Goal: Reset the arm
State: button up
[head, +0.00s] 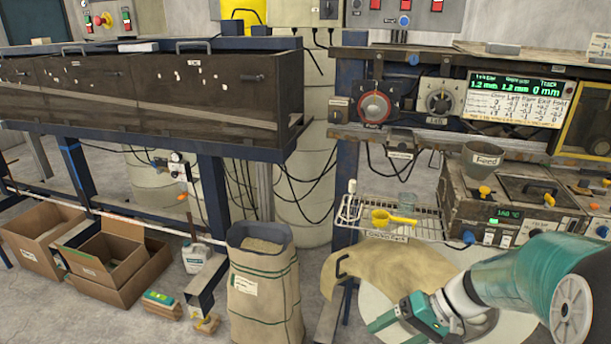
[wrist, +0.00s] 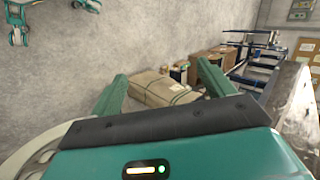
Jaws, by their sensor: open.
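My gripper (head: 392,328) is at the lower right of the head view, at the end of my teal and white arm. It is low, in front of a tan sheet or sack (head: 395,262) and below the wire rack. In the wrist view its two green fingers (wrist: 162,88) stand wide apart with nothing between them. My gripper touches nothing that I can see.
A wire rack (head: 430,222) holds a yellow scoop (head: 393,219). A bench with dials and a "Feed" funnel (head: 482,158) stands at the right. A tall sack (head: 262,290) and cardboard boxes (head: 105,262) stand on the floor at left. A long dark machine (head: 150,90) fills the back left.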

jog(key=s+a+r+t+h, duration=0.2)
jog(key=s+r+t+h, duration=0.3)
jog(key=r, duration=0.8)
jog(key=shift+s+r+h, duration=0.35)
jog(key=shift+s+h, duration=1.55)
jog(key=shift+s, duration=0.95)
